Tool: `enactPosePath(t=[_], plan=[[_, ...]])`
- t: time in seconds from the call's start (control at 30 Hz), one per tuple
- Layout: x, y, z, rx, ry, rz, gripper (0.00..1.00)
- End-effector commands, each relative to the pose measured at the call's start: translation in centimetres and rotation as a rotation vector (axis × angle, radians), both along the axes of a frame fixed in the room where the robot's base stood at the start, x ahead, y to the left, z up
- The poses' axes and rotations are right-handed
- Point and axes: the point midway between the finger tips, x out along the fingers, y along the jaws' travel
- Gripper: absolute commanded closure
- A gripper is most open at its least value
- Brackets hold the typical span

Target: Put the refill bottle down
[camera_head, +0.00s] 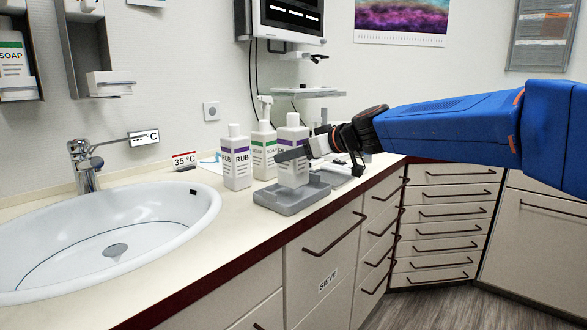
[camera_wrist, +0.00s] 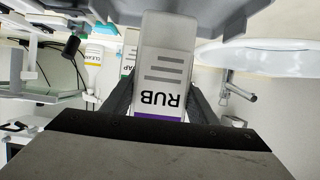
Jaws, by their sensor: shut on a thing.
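My gripper (camera_head: 298,150) comes in from the right and is shut on a white RUB bottle (camera_head: 293,174) with a purple band. The bottle is upright, its lower end at the grey tray (camera_head: 288,204) on the counter; I cannot tell whether its base touches the tray floor. In the wrist view the held bottle (camera_wrist: 165,60) appears upside down between the two dark fingers (camera_wrist: 166,104). A second white RUB bottle (camera_head: 236,168) with a purple band stands on the counter left of the tray.
A green-banded soap bottle (camera_head: 264,147) with a pump stands behind the tray. The sink (camera_head: 110,222) and its tap (camera_head: 86,165) are at the left. The counter's front edge runs close to the tray. A monitor (camera_head: 289,18) hangs on the wall above.

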Motion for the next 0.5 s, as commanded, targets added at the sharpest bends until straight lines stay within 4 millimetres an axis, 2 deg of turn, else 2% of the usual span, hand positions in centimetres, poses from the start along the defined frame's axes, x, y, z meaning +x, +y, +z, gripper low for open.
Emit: enactPosePath(t=[0.23,0.5], plan=[[0.0,0.0,-3.0,-0.001,0.002,0.000,0.71],[0.0,0.0,-3.5,0.000,0.000,-0.001,0.71]])
